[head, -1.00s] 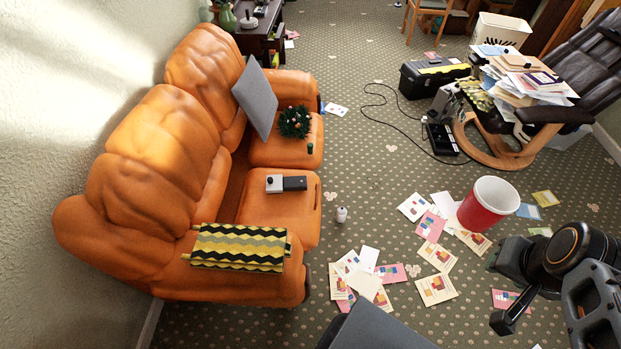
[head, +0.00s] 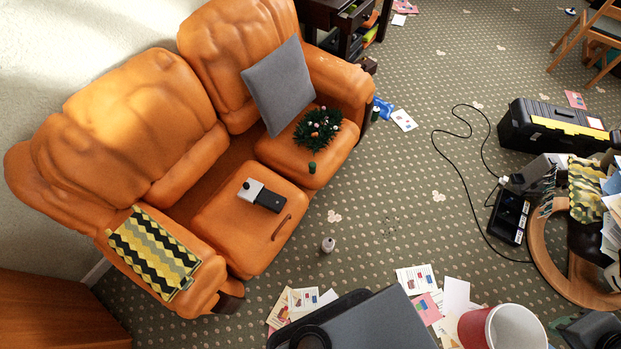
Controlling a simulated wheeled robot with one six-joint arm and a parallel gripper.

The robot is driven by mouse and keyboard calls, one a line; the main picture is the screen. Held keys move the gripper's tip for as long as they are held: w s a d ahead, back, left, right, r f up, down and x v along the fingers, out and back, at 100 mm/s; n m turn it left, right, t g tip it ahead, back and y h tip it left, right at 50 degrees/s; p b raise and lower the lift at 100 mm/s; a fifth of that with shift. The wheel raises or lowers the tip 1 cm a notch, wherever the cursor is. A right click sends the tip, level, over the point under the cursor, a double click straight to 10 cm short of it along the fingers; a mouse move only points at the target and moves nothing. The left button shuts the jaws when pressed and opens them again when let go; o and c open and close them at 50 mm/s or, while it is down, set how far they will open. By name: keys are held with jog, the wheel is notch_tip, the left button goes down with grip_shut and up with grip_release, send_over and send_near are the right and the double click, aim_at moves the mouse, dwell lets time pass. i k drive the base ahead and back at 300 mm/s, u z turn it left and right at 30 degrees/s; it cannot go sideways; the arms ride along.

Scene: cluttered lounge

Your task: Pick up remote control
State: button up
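On the front seat cushion of the orange sofa (head: 205,232) lies a small dark oblong object (head: 270,201) that could be the remote control; it is too small to be sure. It touches or overlaps a pale grey block (head: 250,189) with a small dark knob on top. No other clear remote control shows. My gripper is not in view; only a dark piece at the bottom right corner, likely part of my arm, shows, well away from the sofa.
A grey cushion (head: 278,86) and a wreath (head: 317,126) sit farther back on the sofa. A small bottle (head: 328,245) stands on the floor. Papers (head: 417,279) and a red bucket (head: 474,328) lie to the front right. A black cable (head: 452,172) crosses the carpet. Floor before the sofa is mostly clear.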

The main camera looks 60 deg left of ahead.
aim_at(268, 199)
jog(key=i, duration=0.9)
jog(key=u, duration=4.05)
jog(key=i, duration=0.5)
jog(key=z, duration=0.05)
